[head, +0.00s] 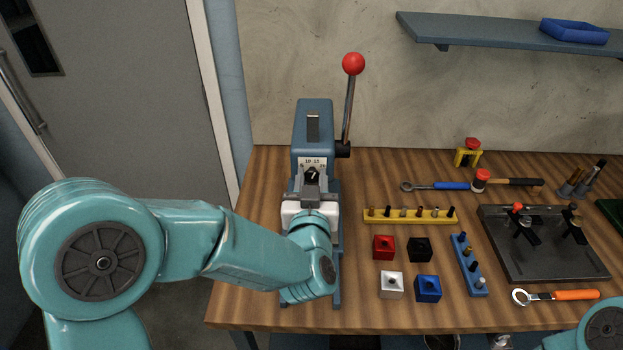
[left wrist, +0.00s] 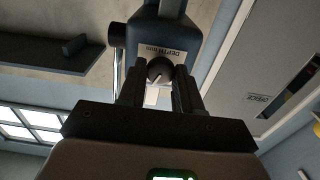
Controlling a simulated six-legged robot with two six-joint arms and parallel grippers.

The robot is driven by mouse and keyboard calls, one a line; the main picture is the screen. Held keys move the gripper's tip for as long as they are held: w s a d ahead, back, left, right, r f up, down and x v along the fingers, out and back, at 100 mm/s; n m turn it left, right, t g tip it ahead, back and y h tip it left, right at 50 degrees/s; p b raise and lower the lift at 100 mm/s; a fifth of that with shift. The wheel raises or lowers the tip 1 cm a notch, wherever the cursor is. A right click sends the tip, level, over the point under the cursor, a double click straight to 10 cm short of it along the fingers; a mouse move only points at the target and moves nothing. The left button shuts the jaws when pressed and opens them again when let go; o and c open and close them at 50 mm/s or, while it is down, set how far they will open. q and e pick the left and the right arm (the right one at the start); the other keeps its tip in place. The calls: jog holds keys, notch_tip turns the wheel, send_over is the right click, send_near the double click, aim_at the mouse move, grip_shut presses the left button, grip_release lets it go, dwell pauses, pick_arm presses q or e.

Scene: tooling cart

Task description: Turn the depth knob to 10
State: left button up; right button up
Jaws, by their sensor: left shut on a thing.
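The depth knob (head: 312,174) is a small black dial on the front of a blue press (head: 313,122). A white scale plate above it shows 10 and 15 at its top, and the knob bears a white mark whose exact reading I cannot tell. In the left wrist view the knob (left wrist: 159,71) sits between the two dark fingers of my left gripper (left wrist: 159,84), which is shut on it. In the head view my left arm reaches up to the press front and hides its lower part. My right gripper is out of view.
A red-balled lever (head: 353,64) rises at the press's right. On the wooden table (head: 270,180) stand a yellow peg rack (head: 410,216), several coloured blocks (head: 384,247), a blue rack (head: 468,265) and a dark fixture plate (head: 545,255). Tools lie behind and in front.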

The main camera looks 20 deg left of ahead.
pick_arm(q)
jog(key=shift+f+n+b, duration=0.1)
jog(key=shift+n+b, duration=0.2)
jog(key=shift+b, duration=0.25)
jog(key=n+b, duration=0.5)
jog(key=b, duration=0.2)
jog(key=shift+f, duration=0.15)
jog(key=n+b, duration=0.2)
jog(key=b, duration=0.1)
jog(key=shift+a+n, duration=0.1)
jog(key=shift+n, duration=0.3)
jog(key=shift+r+b, duration=0.25)
jog(key=shift+b, duration=0.05)
jog(key=shift+n, duration=0.3)
jog(key=o, duration=1)
jog(key=shift+o, duration=0.2)
jog(key=shift+f, duration=0.1)
